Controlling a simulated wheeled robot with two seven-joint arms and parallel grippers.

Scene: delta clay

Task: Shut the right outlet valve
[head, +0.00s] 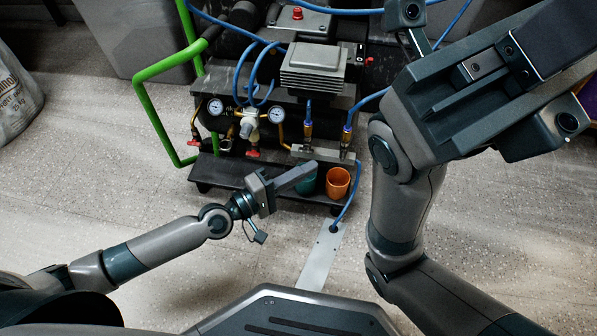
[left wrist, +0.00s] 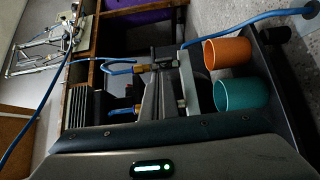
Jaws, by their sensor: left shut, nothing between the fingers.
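The right outlet valve (head: 345,152) sits at the right end of a grey outlet bar (head: 322,155), below a brass fitting with a blue hose. A similar left outlet stands beside it. In the left wrist view, the right outlet's brass fitting (left wrist: 143,68) shows beyond my fingers; the valve's lever position is too small to tell. My left gripper (head: 312,168) is shut and empty, pointing right, just in front of the bar's left part in the head view. I cannot tell whether it touches anything.
An orange cup (head: 338,183) and a teal cup (head: 307,184) stand on the machine's lower shelf, close to my left fingers. Two gauges (head: 277,115), red-handled valves and a green pipe (head: 155,120) are at left. A blue hose (head: 354,195) runs down to a floor plate (head: 320,262).

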